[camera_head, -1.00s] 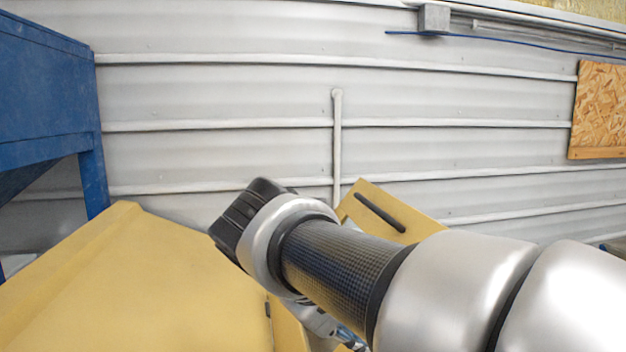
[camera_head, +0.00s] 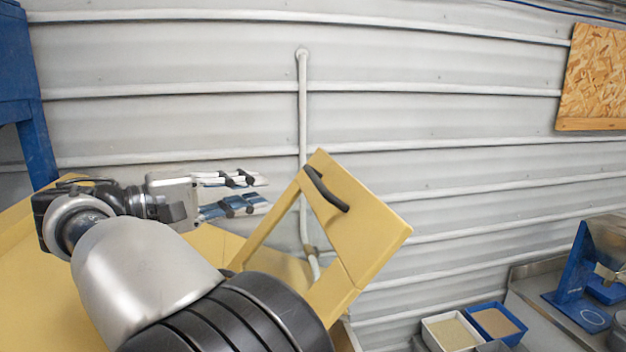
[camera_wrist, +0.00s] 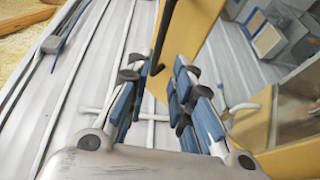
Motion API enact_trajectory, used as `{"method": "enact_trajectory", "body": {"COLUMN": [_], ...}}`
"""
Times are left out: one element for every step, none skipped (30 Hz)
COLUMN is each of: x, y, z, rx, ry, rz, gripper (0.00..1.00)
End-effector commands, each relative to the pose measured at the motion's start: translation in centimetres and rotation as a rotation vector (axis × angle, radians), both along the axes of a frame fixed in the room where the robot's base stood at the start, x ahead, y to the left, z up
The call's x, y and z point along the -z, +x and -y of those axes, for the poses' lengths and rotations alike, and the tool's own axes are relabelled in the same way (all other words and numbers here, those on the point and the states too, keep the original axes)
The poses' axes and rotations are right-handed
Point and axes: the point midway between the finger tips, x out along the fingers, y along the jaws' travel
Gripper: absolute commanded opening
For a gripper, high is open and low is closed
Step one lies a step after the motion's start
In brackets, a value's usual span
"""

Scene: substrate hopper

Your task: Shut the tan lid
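The tan lid (camera_head: 355,217) stands raised and tilted above the tan hopper body (camera_head: 30,275), with a dark bar handle (camera_head: 325,190) on its face. The lid also shows in the wrist view (camera_wrist: 195,30), with the dark handle (camera_wrist: 163,35) hanging just ahead of the fingers. My gripper (camera_head: 262,193) is open and empty, left of the lid with its fingers pointing toward the handle. It also shows in the wrist view (camera_wrist: 158,85), its two blue-padded fingers apart. No contact with the handle is visible. My arm hides part of the hopper's opening.
A ribbed metal wall (camera_head: 200,120) runs behind. A blue frame (camera_head: 35,150) stands at the left. At the lower right are a white-rimmed bin (camera_head: 452,332), a blue bin (camera_head: 495,322) and a metal bench (camera_head: 545,275) with a blue stand (camera_head: 580,290). An OSB board (camera_head: 597,80) hangs at upper right.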

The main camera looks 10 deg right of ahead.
Motion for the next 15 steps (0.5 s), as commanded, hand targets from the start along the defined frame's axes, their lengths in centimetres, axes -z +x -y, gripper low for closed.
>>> {"method": "enact_trajectory", "body": {"x": [-0.1, 0.0, 0.0, 0.1, 0.1, 0.2, 0.2, 0.3, 0.3, 0.4, 0.4, 0.4, 0.5, 0.5, 0.6], "y": [0.4, 0.6, 1.0, 1.2, 1.5, 1.8, 2.1, 2.3, 2.6, 2.9, 3.1, 3.4, 3.6, 3.8, 4.1], "z": [1.4, 2.0, 2.8, 3.4, 4.1, 4.9, 5.4, 6.1, 6.8, 7.4, 8.0, 8.7, 9.2, 9.7, 10.2], "rx": [0.007, 0.007, 0.007, 0.006, 0.007, 0.006, 0.006, 0.006, 0.006, 0.005, 0.006, 0.005, 0.005, 0.005, 0.004], "ry": [0.0, 0.0, 0.001, 0.0, 0.001, 0.001, 0.001, 0.001, 0.001, 0.001, 0.001, 0.001, 0.001, 0.001, 0.001], "rz": [0.0, -0.001, -0.001, 0.0, 0.0, -0.001, -0.002, -0.002, -0.002, -0.001, -0.001, -0.001, -0.002, -0.001, -0.001], "gripper": [0.21, 0.21, 0.21, 0.21, 0.21, 0.21, 0.21, 0.21, 0.21, 0.21, 0.21, 0.21, 0.21, 0.21, 0.21]}}
